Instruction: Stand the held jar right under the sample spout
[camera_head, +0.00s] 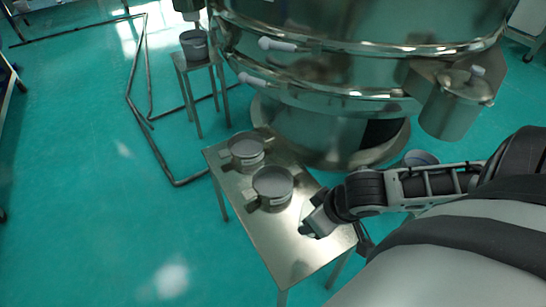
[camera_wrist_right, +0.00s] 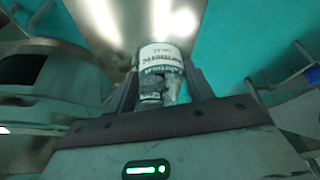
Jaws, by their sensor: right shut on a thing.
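My right gripper (camera_head: 312,224) reaches in from the right, low over the near end of the metal table. In the right wrist view the same gripper (camera_wrist_right: 162,78) is shut on a small jar (camera_wrist_right: 160,58) with a white printed label. The jar sits between the two fingers; in the head view it is mostly hidden by the gripper, and I cannot tell if it touches the table. The sieve (camera_head: 370,30) stands behind the table. A spout end (camera_head: 190,8) hangs at its upper left, and a lidded metal cylinder (camera_head: 455,105) juts out at its right; I cannot tell which is the sample spout. My left gripper is not in view.
The metal table (camera_head: 290,255) carries two grey round pans (camera_head: 246,150) (camera_head: 272,187) in dark holders. A small stool (camera_head: 203,62) with another pan (camera_head: 194,45) stands at upper left. A grey vessel (camera_head: 420,158) shows behind my right arm. Floor at left is open beyond a frame of bars (camera_head: 150,130).

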